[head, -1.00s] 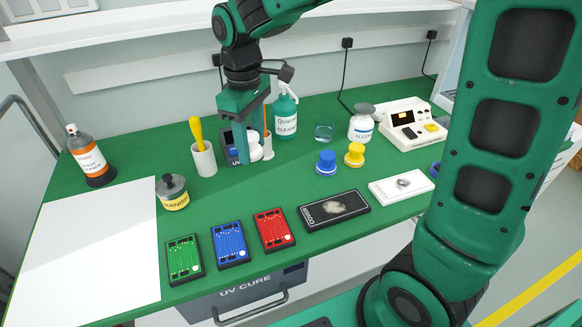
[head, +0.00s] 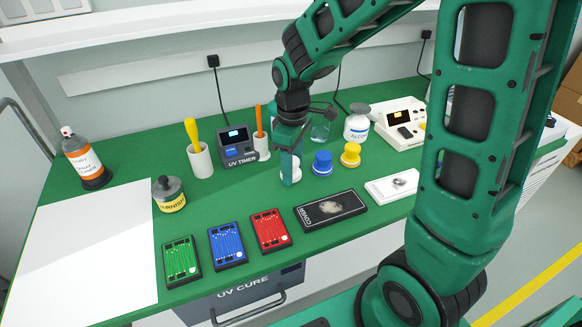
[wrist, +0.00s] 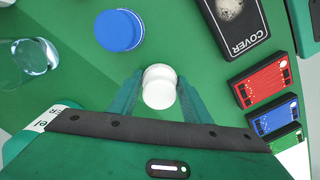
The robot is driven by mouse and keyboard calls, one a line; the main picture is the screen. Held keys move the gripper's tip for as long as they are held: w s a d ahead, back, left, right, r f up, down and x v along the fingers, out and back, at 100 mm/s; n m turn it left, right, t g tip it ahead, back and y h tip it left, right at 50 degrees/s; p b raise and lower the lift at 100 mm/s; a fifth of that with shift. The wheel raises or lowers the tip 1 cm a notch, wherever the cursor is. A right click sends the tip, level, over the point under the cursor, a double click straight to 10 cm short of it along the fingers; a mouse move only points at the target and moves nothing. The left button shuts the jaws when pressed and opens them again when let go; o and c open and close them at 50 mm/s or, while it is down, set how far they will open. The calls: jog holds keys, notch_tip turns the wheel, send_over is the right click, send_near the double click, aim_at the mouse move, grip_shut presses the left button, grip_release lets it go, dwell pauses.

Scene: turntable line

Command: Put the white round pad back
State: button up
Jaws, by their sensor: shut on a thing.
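The white round pad (wrist: 160,86) is between the two fingers of my gripper (wrist: 159,95) in the wrist view, and the gripper is shut on it. In the head view my gripper (head: 291,178) partly hides the white pad (head: 297,166). The pad is just left of the blue round pad (head: 322,163), with a gap between them. The yellow round pad (head: 350,155) stands to the right of the blue one. The blue pad also shows in the wrist view (wrist: 119,30). I cannot tell whether the white pad touches the green table.
The black COVER box (head: 331,209) and the red board (head: 270,230) lie in front of my gripper. The UV timer (head: 238,146) and a white holder (head: 261,146) with an orange stick stand behind left. A glass beaker (head: 320,130) is behind.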

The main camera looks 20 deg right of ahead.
jog(key=shift+f, duration=0.2)
jog(key=shift+f, duration=0.1)
jog(key=o, duration=1.3)
notch_tip(320, 180, up, 12)
jog(key=shift+r, duration=0.15)
